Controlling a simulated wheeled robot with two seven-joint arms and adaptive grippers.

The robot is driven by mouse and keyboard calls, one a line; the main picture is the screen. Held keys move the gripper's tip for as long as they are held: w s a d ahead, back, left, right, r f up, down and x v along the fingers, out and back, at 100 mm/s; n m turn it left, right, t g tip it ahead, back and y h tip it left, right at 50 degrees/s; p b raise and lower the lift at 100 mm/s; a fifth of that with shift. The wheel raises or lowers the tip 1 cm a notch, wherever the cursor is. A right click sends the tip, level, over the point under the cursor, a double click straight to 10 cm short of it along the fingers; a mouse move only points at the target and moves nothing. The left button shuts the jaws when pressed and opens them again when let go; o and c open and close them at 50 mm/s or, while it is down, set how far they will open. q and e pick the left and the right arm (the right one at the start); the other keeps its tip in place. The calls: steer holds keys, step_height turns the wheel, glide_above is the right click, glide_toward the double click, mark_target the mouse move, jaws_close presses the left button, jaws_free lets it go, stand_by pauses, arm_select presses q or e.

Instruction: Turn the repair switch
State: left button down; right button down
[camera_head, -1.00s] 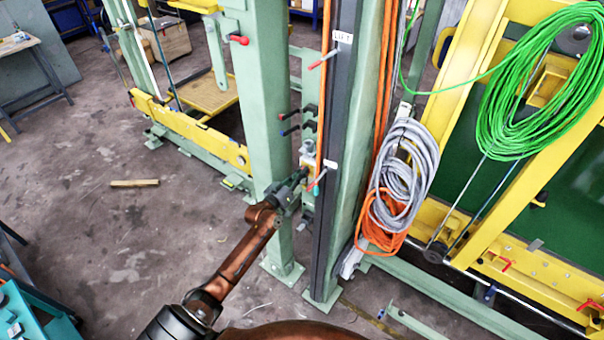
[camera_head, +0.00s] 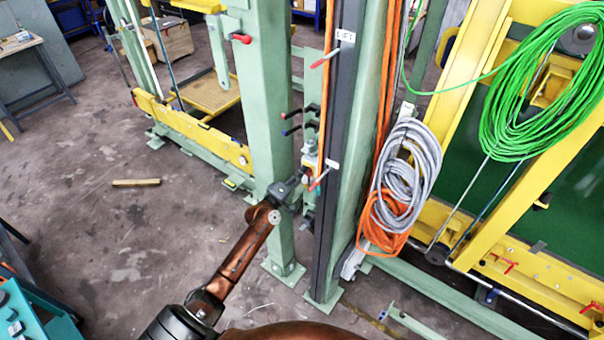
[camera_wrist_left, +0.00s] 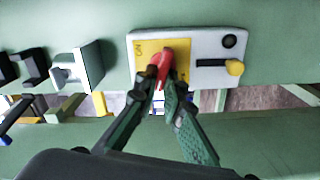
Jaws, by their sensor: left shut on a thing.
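The repair switch is a red handle (camera_wrist_left: 162,62) on a yellow plate (camera_wrist_left: 148,48), set in a pale grey panel (camera_wrist_left: 205,44) on a green post. My left gripper (camera_wrist_left: 165,84) has its two fingers closed around the red handle from below in the wrist view. The fingertips hide the handle's lower part. In the head view my left gripper (camera_head: 299,181) reaches the panel (camera_head: 309,158) between two green posts; the handle is too small to make out there. My right gripper is not in view.
A yellow knob (camera_wrist_left: 235,67) and a black button (camera_wrist_left: 229,41) sit right of the handle. Dark handles (camera_wrist_left: 35,66) and a grey switch block (camera_wrist_left: 78,67) are to the left. Green posts (camera_head: 261,130) flank the arm. Coiled cables (camera_head: 413,160) hang at right.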

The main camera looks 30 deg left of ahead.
arm_select(q)
steer(key=shift+a+f+n, duration=0.1)
steer(key=shift+f+n, duration=0.05)
steer(key=shift+n, duration=1.55)
steer(key=c, duration=2)
jaws_free()
steer(key=shift+c, duration=0.2)
steer(key=shift+f, duration=0.1)
steer(key=s, duration=1.2)
steer(key=shift+a, duration=0.45)
